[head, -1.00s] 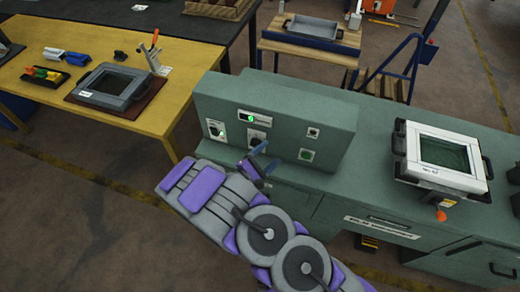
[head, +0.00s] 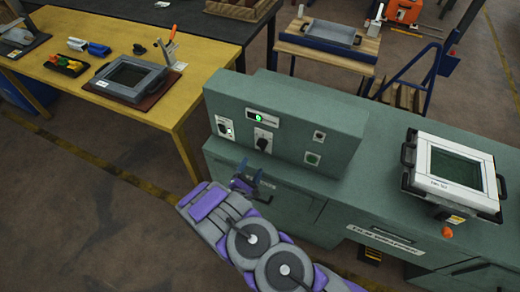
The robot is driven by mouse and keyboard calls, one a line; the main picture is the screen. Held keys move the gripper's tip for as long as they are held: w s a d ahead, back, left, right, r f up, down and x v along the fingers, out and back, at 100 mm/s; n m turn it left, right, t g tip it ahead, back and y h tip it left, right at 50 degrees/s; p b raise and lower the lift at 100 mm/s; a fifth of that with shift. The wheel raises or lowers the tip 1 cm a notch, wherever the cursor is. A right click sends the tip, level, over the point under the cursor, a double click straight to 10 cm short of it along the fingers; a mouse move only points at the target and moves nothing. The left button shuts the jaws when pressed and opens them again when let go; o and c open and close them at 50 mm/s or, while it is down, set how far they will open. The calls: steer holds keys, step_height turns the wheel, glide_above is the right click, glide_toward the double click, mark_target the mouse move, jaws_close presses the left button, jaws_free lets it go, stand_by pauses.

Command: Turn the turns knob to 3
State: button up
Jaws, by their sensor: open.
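The green control box (head: 300,125) stands on the green machine in the middle of the head view. A dark knob (head: 262,143) sits on a white plate on its front, below a small display with a green light (head: 259,119). The plate's markings are too small to read. My gripper (head: 247,180) is open and empty, in front of the machine and below the knob. It is apart from the knob, and the knob is in plain view.
A white framed screen unit (head: 453,170) lies on the machine's right part. A yellow table (head: 150,110) stands at the left. Open floor lies at the lower left.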

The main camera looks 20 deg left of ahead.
mark_target(260, 148)
steer(key=w+b, duration=0.1)
steer(key=w, duration=0.8)
steer(key=shift+w+a, duration=0.1)
steer(key=shift+w, duration=0.75)
steer(key=c, duration=1)
steer(key=shift+c, duration=0.2)
